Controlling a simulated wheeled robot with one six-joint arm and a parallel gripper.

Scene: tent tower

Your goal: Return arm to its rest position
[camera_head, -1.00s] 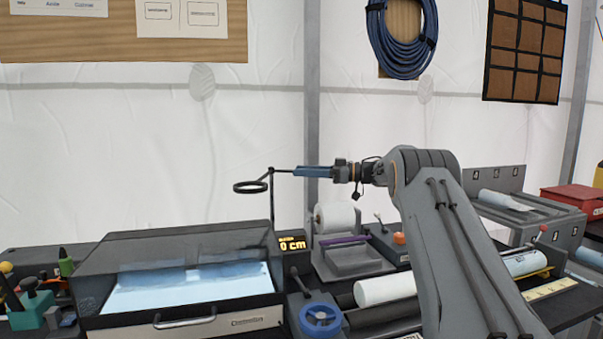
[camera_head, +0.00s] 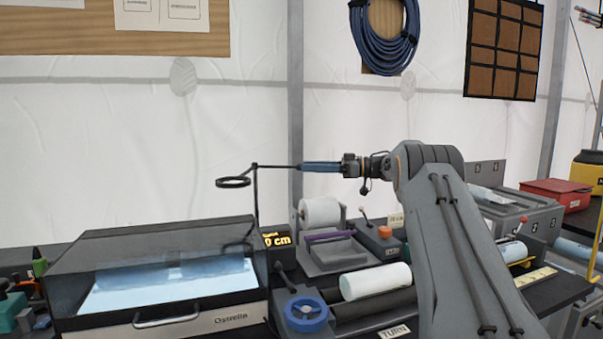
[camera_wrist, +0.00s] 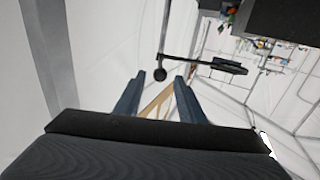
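My gripper (camera_head: 303,166) with blue fingers is at the end of my raised arm, pointing left, high above the workbench. In the wrist view the two blue fingers (camera_wrist: 160,78) stand apart with nothing held between them. A dark ring on a thin stand (camera_head: 233,183) is just left of the fingertips in the head view. It also shows beyond the fingertips in the wrist view (camera_wrist: 230,67). I cannot tell how far it is from them.
Below stands a clear-lidded box (camera_head: 160,275), with a blue handwheel (camera_head: 306,315), a white roll (camera_head: 376,281) and a roll holder (camera_head: 330,250) beside it. A red case (camera_head: 556,190) is at the right.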

